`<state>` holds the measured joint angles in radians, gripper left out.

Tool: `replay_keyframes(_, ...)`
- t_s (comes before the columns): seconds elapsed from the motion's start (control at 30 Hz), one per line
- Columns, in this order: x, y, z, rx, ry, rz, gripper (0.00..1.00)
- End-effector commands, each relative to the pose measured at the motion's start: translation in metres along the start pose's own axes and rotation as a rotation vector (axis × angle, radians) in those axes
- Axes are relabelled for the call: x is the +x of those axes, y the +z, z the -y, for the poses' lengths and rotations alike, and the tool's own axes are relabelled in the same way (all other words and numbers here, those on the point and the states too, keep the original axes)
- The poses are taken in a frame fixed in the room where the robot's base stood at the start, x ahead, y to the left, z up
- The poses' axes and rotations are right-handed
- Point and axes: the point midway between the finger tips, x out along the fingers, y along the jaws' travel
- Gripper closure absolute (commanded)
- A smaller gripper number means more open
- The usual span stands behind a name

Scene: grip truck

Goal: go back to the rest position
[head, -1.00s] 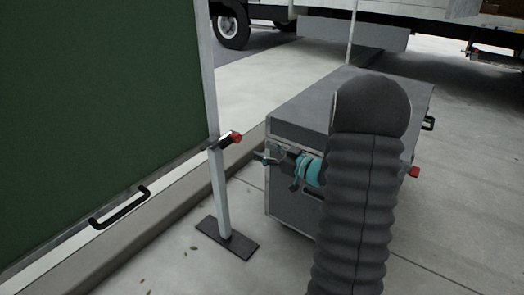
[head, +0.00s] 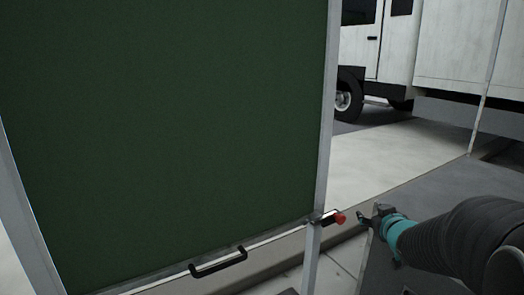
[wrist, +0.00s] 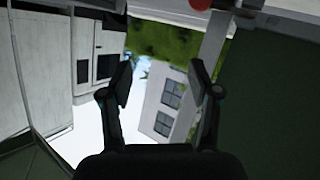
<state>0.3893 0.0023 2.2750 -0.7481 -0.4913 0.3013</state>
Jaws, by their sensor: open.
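My gripper (head: 368,219) is at the right of the head view, just right of the red-tipped clamp (head: 334,218) on the post of the green panel (head: 180,130). In the wrist view its two fingers (wrist: 160,85) stand wide apart with nothing between them. A gap shows between the fingertips and the clamp in the head view. My sleeved arm comes in from the lower right.
A black handle (head: 218,262) is on the panel's lower rail. A grey case (head: 440,195) lies beneath and behind my arm. A white truck (head: 455,45) stands beyond the curb. Pale pavement (head: 385,165) between panel and truck is clear.

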Motion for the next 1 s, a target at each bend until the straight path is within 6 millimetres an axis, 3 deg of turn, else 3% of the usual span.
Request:
replay_keyframes(0.07,-0.025,-0.012,0.005,0.008,0.050,0.058,0.38)
replay_keyframes(0.27,-0.092,-0.010,0.025,0.068,0.124,0.242,0.38)
replay_keyframes(0.7,-0.258,0.040,0.124,0.213,-0.046,0.654,0.38)
replay_keyframes(0.83,-0.287,0.051,0.143,0.226,-0.111,0.722,0.38)
replay_keyframes(1.0,-0.299,0.056,0.152,0.230,-0.139,0.752,0.38)
